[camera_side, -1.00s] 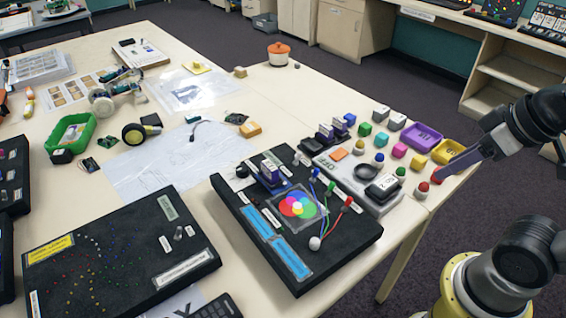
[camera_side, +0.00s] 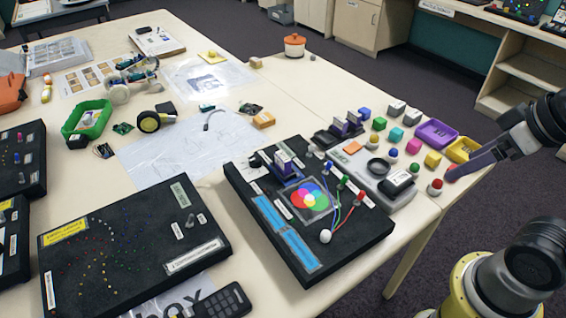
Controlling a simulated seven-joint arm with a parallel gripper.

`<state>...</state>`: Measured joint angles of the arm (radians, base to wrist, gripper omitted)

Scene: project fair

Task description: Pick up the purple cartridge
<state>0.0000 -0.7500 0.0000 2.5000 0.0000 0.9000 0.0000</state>
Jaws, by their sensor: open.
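Purple cartridges (camera_side: 345,127) with pale tops stand upright in a black holder at the back right of the black project board. A similar dark purple cartridge (camera_side: 286,160) with a pale label stands on that board, near its back edge. I cannot tell which one is meant. My gripper (camera_side: 452,171) is at the right, over the table's right edge, well away from the cartridges. One long purple-grey finger shows, its tip beside a red block. The jaws are open, with nothing seen held.
The black board (camera_side: 325,250) carries colour discs, wires and knobs. Between my gripper and the cartridges are a grey device (camera_side: 372,170), coloured cubes and ball-topped pegs. A purple tray (camera_side: 437,133) and a yellow tray (camera_side: 463,148) sit at the right edge.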

